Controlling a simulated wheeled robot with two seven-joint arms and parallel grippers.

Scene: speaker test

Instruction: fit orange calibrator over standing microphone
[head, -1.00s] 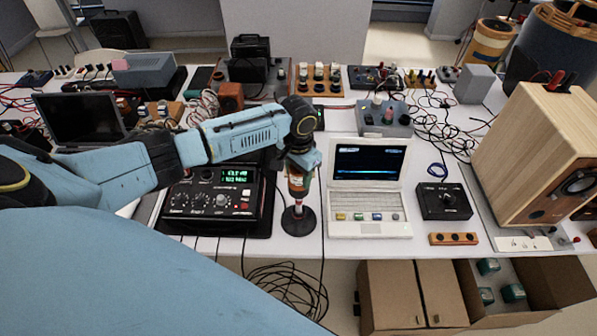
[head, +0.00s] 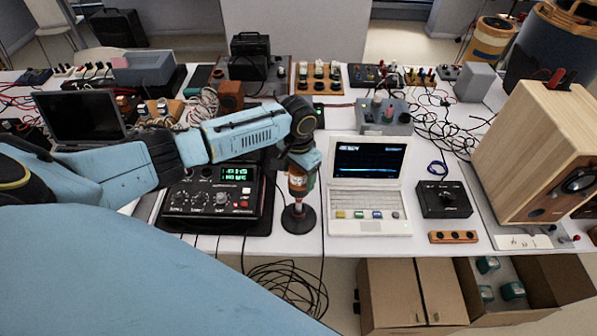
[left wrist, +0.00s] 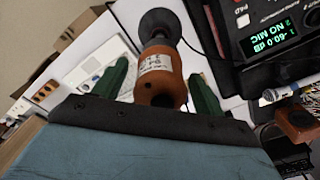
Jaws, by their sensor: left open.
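The orange calibrator (head: 297,187) stands upright over the stand with the round black base (head: 298,220), on the table in front of my left gripper (head: 301,164). In the left wrist view the calibrator (left wrist: 160,76) lies between the two green fingers of my left gripper (left wrist: 158,72), which is open with gaps at both sides. The black base (left wrist: 160,23) shows beyond it. The microphone itself is hidden; the calibrator's lower end sits close above the base. My right gripper is not in view.
A black meter (head: 215,202) with a green display is close left of the stand; it reads "NO MIC" in the wrist view. A white laptop (head: 369,190) is close right. A black knob box (head: 443,200) and a wooden speaker (head: 538,150) stand farther right.

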